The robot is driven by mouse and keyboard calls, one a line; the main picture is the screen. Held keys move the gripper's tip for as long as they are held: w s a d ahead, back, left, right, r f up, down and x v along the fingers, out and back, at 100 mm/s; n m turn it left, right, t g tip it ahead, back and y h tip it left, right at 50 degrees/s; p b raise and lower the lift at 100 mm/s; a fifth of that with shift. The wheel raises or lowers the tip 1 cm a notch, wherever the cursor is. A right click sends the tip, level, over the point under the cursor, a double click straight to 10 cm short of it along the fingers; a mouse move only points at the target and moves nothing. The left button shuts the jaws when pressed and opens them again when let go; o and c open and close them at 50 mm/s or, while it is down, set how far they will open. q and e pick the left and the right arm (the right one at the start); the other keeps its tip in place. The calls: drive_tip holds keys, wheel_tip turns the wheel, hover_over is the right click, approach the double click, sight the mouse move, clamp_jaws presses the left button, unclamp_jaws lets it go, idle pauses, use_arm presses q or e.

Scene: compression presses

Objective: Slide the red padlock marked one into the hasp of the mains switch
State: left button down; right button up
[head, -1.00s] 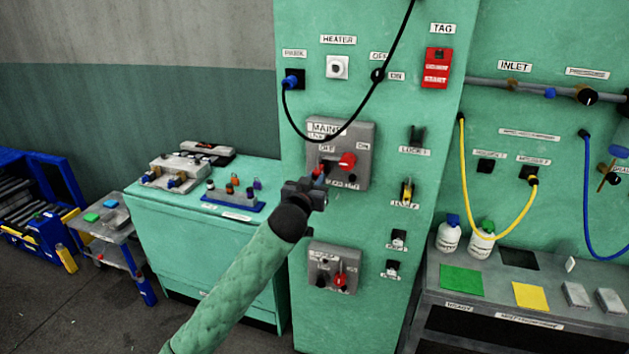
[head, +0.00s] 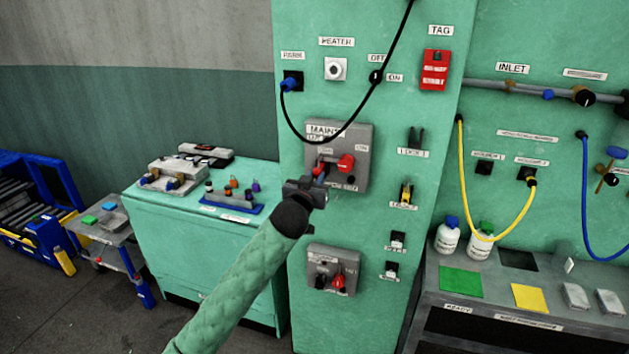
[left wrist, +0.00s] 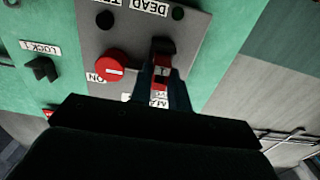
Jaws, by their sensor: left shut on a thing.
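The mains switch is a grey box (head: 362,140) on the green cabinet front, with a red knob (head: 346,163) that also shows in the left wrist view (left wrist: 114,68). My left gripper (head: 319,182) is in front of the box's lower left part. In the left wrist view my left gripper (left wrist: 163,88) is shut on the red padlock (left wrist: 162,71), which has a pale label and a dark shackle end pointing away from me. The padlock is close to the grey panel. The hasp is hidden behind the padlock and fingers, so I cannot tell whether the shackle is in it.
A second grey switch box (head: 333,270) is below on the same cabinet. Black hooks (head: 415,138) and a yellow-black padlock (head: 406,193) hang to the right. A black cable (head: 340,132) loops over the mains box. A blue rack (head: 232,208) stands on the green bench at left.

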use_arm(q)
drive_tip(key=shift+w+d, duration=0.15)
drive_tip(key=shift+w, duration=0.25)
drive_tip(key=shift+w+d+r, duration=0.1)
drive_tip(key=shift+w+d, duration=0.05)
drive_tip(key=shift+w, duration=0.3)
drive_tip(key=c, duration=1.3)
unclamp_jaws()
drive_tip(key=shift+o, duration=0.2)
drive_tip(key=shift+s+f+b, duration=0.2)
drive_tip(key=shift+s+b, duration=0.1)
drive_tip(key=b+v, duration=0.3)
drive_tip(key=v, duration=0.4)
drive_tip(key=shift+r, duration=0.2)
use_arm(e)
drive_tip(key=shift+g, duration=0.3)
drive_tip(key=shift+w+a+r, duration=0.3)
drive_tip(key=shift+a+r, duration=0.1)
drive_tip(key=shift+r, duration=0.35)
drive_tip(key=shift+w+a+r, duration=0.25)
drive_tip(key=shift+a+r, duration=0.15)
drive_tip(key=shift+r, duration=0.35)
drive_tip(key=shift+w+a+r, duration=0.3)
drive_tip(key=shift+a+r, duration=0.1)
drive_tip(key=shift+r, duration=0.35)
